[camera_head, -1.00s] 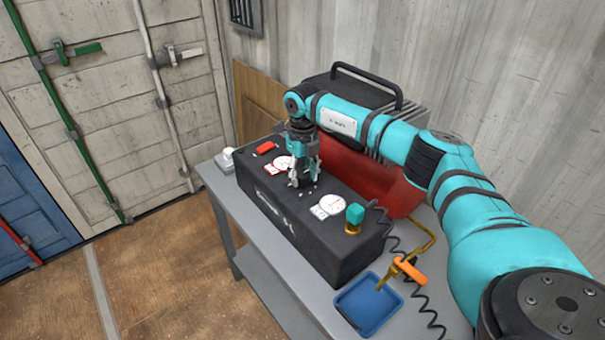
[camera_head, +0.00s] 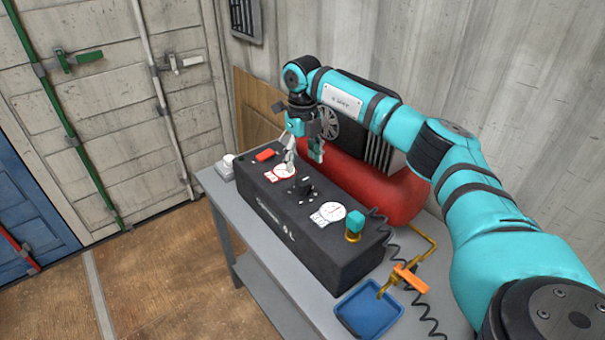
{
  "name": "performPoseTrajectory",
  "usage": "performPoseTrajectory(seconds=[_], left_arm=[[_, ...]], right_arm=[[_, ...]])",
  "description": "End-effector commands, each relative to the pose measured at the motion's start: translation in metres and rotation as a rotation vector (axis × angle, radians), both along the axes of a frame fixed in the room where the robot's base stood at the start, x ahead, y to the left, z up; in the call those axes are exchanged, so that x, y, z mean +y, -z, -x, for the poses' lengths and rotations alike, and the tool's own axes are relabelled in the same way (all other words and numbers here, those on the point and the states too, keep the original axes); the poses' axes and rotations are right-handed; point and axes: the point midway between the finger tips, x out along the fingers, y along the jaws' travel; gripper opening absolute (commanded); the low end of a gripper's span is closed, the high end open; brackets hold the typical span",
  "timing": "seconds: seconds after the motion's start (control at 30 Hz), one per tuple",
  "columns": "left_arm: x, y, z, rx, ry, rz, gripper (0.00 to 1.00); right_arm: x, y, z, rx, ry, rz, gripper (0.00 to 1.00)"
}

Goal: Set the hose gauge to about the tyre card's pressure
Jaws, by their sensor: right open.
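A long black control box (camera_head: 300,238) sits on the grey table. On its top are a round white gauge (camera_head: 285,171) at the far end and another gauge (camera_head: 330,212) at the near end; their readings are too small to tell. A black knob (camera_head: 302,187) with small white marks around it stands between them. My right gripper (camera_head: 304,158) is open and empty, above the box and apart from the knob, its fingers pointing down. I cannot make out a tyre card. My left gripper is not in view.
A red switch (camera_head: 265,155) and a teal-capped brass valve (camera_head: 354,224) are on the box's ends. Behind stands a red compressor tank (camera_head: 392,192). A blue tray (camera_head: 368,313), an orange-handled brass fitting (camera_head: 410,277) and a coiled black hose (camera_head: 428,320) lie at the table's near end.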

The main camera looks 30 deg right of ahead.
Motion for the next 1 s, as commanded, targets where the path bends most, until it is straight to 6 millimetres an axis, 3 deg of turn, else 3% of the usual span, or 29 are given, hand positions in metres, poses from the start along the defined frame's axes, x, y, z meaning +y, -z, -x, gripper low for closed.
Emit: performPoseTrajectory(seconds=[0.1, 0.3, 1.0], left_arm=[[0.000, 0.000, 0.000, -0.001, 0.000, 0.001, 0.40], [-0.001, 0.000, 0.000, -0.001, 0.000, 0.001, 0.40], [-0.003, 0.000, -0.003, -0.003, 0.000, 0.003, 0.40]], right_arm=[[0.000, -0.022, -0.001, -0.003, 0.000, 0.000, 0.63], [0.000, -0.041, 0.000, -0.001, 0.001, 0.000, 0.63], [0.000, -0.043, 0.000, 0.000, 0.000, 0.000, 0.63]])
